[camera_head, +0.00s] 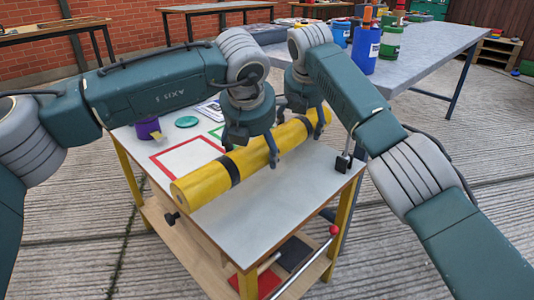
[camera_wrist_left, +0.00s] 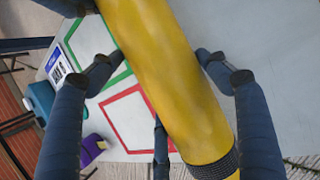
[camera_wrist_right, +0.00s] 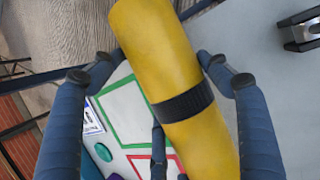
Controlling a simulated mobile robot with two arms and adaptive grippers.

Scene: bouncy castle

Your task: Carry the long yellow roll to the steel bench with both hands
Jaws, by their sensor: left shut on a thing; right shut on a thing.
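The long yellow roll (camera_head: 205,180) with dark bands lies slantwise across the pale top of a yellow-legged trolley (camera_head: 270,215). I cannot tell whether it touches the top. My left gripper (camera_head: 250,155) is shut on the roll near its middle; its fingers straddle the roll in the left wrist view (camera_wrist_left: 155,62). My right gripper (camera_head: 302,115) is shut on the roll towards its far end, with its fingers either side of it in the right wrist view (camera_wrist_right: 155,62). A long grey bench (camera_head: 430,55), which looks like the steel one, stands behind to the right.
Blue and green containers (camera_head: 365,50) stand on the grey bench's left part; its right part is clear. A purple cup (camera_head: 148,128), a teal disc (camera_head: 187,121) and a black-based metal piece (camera_head: 343,162) are on the trolley. Dark-topped tables (camera_head: 50,30) stand by the brick wall.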

